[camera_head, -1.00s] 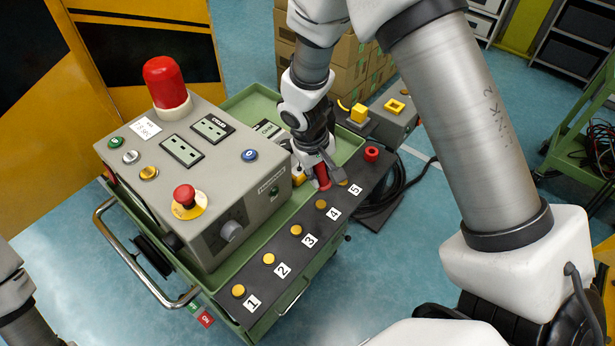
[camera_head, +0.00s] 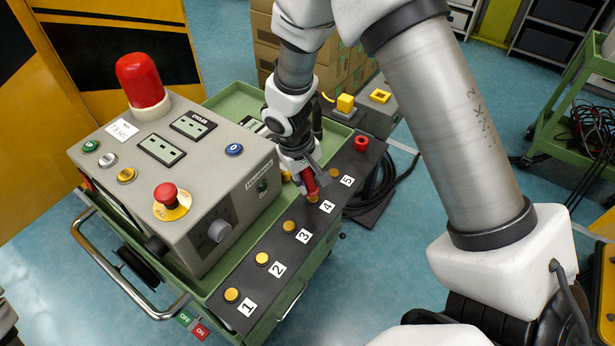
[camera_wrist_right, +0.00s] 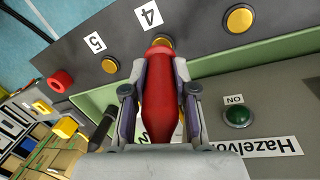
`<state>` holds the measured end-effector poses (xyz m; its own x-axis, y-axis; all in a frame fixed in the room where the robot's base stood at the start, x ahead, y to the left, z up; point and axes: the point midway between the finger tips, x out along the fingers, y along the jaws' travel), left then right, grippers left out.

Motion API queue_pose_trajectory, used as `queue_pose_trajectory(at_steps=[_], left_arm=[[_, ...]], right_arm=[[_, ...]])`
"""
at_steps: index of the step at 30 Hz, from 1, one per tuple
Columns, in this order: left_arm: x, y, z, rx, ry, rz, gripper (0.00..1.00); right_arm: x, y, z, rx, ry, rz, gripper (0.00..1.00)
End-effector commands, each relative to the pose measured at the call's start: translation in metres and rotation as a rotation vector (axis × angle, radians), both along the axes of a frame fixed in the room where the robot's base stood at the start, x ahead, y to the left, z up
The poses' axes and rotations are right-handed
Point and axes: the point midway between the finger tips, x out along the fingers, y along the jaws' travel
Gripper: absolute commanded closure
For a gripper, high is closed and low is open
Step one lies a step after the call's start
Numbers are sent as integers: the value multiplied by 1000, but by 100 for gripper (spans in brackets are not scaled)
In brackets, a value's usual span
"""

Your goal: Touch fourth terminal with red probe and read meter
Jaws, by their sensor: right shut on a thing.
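My right gripper (camera_head: 312,182) is shut on the red probe (camera_head: 309,180), held over the dark terminal strip. In the right wrist view the probe (camera_wrist_right: 158,95) sits between the fingers, its tip at the fourth terminal (camera_wrist_right: 163,41), partly covering it. In the head view the fourth terminal (camera_head: 313,198) shows just below the probe. I cannot tell whether they touch. Terminals one (camera_head: 231,295), two (camera_head: 262,258) and three (camera_head: 289,226) are uncovered. The fifth terminal (camera_wrist_right: 110,65) is clear in the right wrist view. Display windows (camera_head: 161,149) are on the grey box; their readings are illegible. My left gripper is out of view.
The grey control box (camera_head: 208,190) stands beside the strip, with a red mushroom button (camera_head: 166,194) on top. A red ring (camera_head: 361,143) sits at the strip's far end. A green cart (camera_head: 585,130) stands at right.

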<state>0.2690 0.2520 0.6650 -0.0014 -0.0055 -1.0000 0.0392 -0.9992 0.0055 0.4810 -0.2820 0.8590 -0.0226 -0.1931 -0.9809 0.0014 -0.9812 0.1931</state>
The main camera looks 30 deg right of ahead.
Motion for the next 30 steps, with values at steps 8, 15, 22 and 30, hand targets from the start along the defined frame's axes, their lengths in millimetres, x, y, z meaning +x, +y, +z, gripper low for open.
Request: queue_pose_trajectory(at_steps=[8,15,22,30], left_arm=[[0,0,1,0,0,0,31],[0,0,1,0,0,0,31],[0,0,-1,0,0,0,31],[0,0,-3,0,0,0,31]], right_arm=[[0,0,1,0,0,1,100],[0,0,1,0,0,1,100],[0,0,-1,0,0,1,100],[0,0,-4,0,0,1,100]])
